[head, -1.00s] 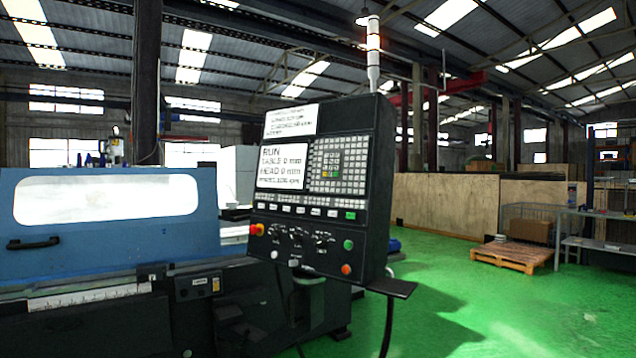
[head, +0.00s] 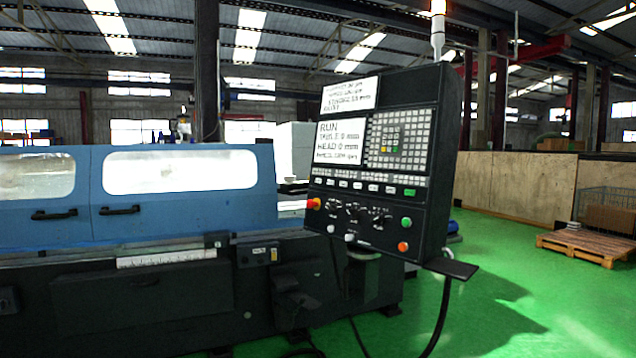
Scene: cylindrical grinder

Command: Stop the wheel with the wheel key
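The grinder's control panel (head: 437,215) stands right of centre in the head view, black and slightly tilted. Its screen (head: 341,142) reads RUN, with table and head at 0 mm and a wheel speed line too small to read surely. A row of small white keys runs below the screen, with a green key (head: 410,192) at its right end. The key labels are too small to read, so I cannot tell which is the wheel key. The wheel itself is not visible. Neither of my grippers is in view.
The blue grinder (head: 190,221) with closed windowed doors fills the left. The panel also bears a red-yellow knob (head: 314,204), a green button (head: 406,223) and an orange button (head: 403,246). A small shelf (head: 452,268) juts from its lower right. Green floor lies open at right, before a pallet (head: 585,247).

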